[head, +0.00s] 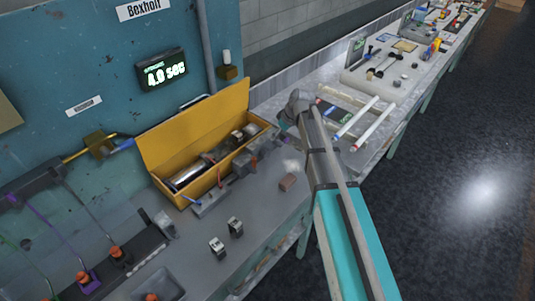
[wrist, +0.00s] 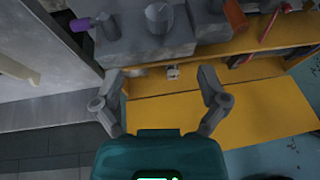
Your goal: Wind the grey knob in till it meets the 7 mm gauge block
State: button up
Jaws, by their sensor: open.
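My gripper (wrist: 162,76) is open and empty, its two fingers spread over the yellow box in the wrist view. In the head view my gripper (head: 287,112) is beyond the right end of that box. A short grey cylinder, which looks like the grey knob (wrist: 159,17), stands on a grey block fixture (wrist: 130,45) at the top of the wrist view, beyond my fingertips and apart from them. The fixture seems to be the grey one (head: 242,163) at the box's front in the head view. I cannot tell which piece is the 7 mm gauge block or whether the knob meets it.
The open yellow box (head: 195,128) holds a metal cylinder and other parts. A rack with white rods (head: 357,117) stands to the right.

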aim_at(266, 152)
jog(key=shift+b+x, duration=5.9)
jog(key=shift+x, duration=0.75)
jog(key=shift+s, duration=0.1)
jog(key=c, duration=1.1)
jog(key=shift+c, duration=0.2)
